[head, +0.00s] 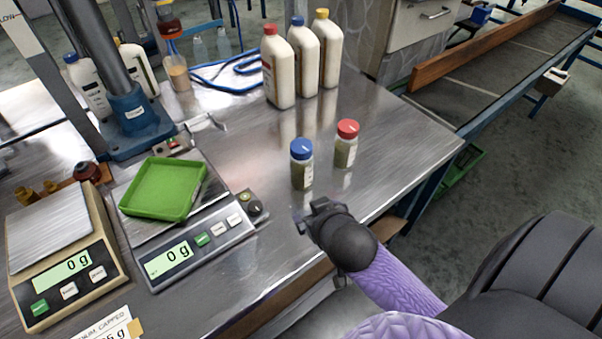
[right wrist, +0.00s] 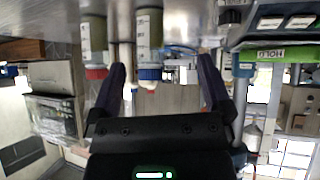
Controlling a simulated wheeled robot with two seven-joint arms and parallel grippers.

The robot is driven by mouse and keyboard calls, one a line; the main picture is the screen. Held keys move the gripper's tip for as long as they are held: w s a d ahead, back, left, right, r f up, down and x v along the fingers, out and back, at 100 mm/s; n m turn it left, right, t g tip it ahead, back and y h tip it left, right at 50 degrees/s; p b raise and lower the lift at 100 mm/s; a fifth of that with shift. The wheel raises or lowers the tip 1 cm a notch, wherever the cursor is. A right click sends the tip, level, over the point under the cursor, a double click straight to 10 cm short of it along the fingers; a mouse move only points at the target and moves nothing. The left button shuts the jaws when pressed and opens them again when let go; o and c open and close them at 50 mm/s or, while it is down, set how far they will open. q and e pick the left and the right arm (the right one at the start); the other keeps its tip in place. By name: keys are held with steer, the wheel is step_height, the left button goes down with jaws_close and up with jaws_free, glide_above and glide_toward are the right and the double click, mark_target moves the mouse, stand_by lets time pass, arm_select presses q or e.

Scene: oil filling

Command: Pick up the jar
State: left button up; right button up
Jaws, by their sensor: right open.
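A small jar with a blue lid (head: 301,164) stands upright on the steel table in the head view. A similar jar with a red lid (head: 347,143) stands just behind and to its right. My right gripper (head: 312,208) is near the table's front edge, in front of the blue-lidded jar and apart from it. The right wrist view looks upside down. There my right gripper (right wrist: 162,66) has its fingers spread with nothing between them. The blue-lidded jar (right wrist: 149,38) shows beyond the fingers, and the red-lidded jar (right wrist: 94,42) is left of it. My left gripper is out of view.
A scale with a green tray (head: 165,188) stands left of the jars, reading 0 g. Another scale (head: 62,262) stands further left. Several large bottles (head: 302,60) stand behind the jars. A blue stand (head: 135,122) is at the back left. The table around the jars is clear.

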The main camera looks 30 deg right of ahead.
mark_target(305, 155)
steer(key=w+d+t+b, duration=0.1)
steer(key=w+d, duration=0.1)
steer(key=w, duration=0.3)
steer(key=w+d+t+b, duration=0.1)
steer(key=w+d, duration=0.1)
steer(key=w, duration=0.2)
steer(key=w+d+m+t+b, duration=0.1)
steer(key=w+d+t+b, duration=0.1)
steer(key=w, duration=0.3)
steer(key=shift+w+d+h, duration=0.15)
steer(key=shift+w+h, duration=0.15)
steer(key=shift+w, duration=0.35)
steer(key=shift+r, duration=0.1)
jaws_close()
